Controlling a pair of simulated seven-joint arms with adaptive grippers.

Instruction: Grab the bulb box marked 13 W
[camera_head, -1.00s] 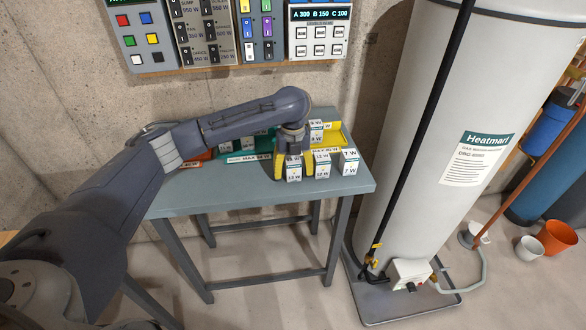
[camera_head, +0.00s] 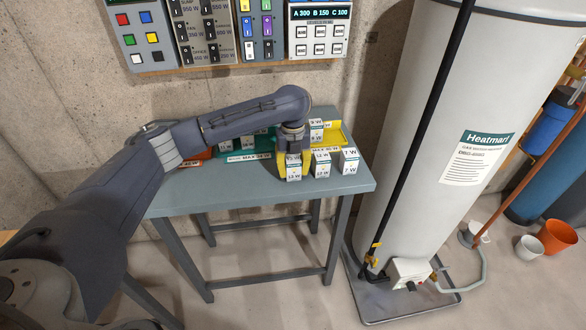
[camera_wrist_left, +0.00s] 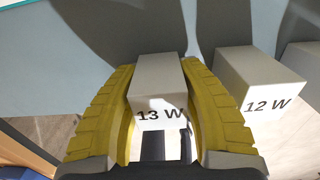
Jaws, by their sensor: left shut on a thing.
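The bulb box marked 13 W (camera_wrist_left: 158,92) is a small white box standing near the front edge of the table; it also shows in the head view (camera_head: 293,173). My left gripper (camera_wrist_left: 160,100) has its yellow fingers on both sides of this box and is shut on it. In the head view the left gripper (camera_head: 293,160) comes down on the box from above, and its arm covers part of the table. The 13 W label faces the front edge. My right gripper is in neither view.
A box marked 12 W (camera_wrist_left: 258,80) stands close to the right of the held box. A 7 W box (camera_head: 348,161) is further right. Behind are a yellow tray (camera_head: 335,136) and a green tray (camera_head: 246,156). A tall white tank (camera_head: 430,120) stands right of the table (camera_head: 230,190).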

